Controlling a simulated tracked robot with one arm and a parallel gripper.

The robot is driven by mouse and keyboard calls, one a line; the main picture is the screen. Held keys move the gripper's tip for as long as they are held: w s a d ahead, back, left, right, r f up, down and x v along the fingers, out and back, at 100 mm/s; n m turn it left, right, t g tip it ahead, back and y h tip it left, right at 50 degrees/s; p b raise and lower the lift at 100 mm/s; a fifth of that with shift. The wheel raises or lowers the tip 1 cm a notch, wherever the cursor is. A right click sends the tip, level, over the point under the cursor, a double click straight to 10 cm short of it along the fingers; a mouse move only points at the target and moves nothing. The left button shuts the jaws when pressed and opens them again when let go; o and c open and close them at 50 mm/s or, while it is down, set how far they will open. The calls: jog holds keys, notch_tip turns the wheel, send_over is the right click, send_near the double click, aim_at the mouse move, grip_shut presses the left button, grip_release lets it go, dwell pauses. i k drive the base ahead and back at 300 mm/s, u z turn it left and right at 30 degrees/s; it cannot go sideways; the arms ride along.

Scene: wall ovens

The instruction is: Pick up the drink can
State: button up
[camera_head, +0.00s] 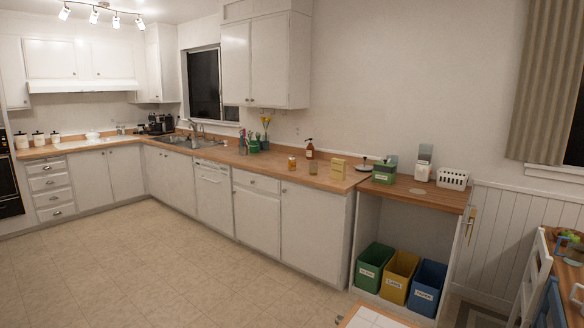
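I cannot make out a drink can for sure. A small orange-and-white cylinder (292,164) stands upright on the wooden counter (270,173); it is too small to tell whether it is a can or a jar. A yellowish, glass-like cylinder (313,168) stands to its right. My gripper does not show in this view, and the counter is some way off across the floor.
A brown bottle (309,150) and a yellow box (338,169) stand near the cylinders. Green, yellow and blue bins (427,287) sit under the counter's right end. A white-tiled tabletop (374,318) juts in at the bottom. The tiled floor (150,265) is clear at left.

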aim_at(292, 159)
jog(key=u, duration=0.55)
jog(key=i, duration=4.75)
jog(key=z, duration=1.1)
jog(key=i, duration=0.2)
jog(key=z, duration=0.25)
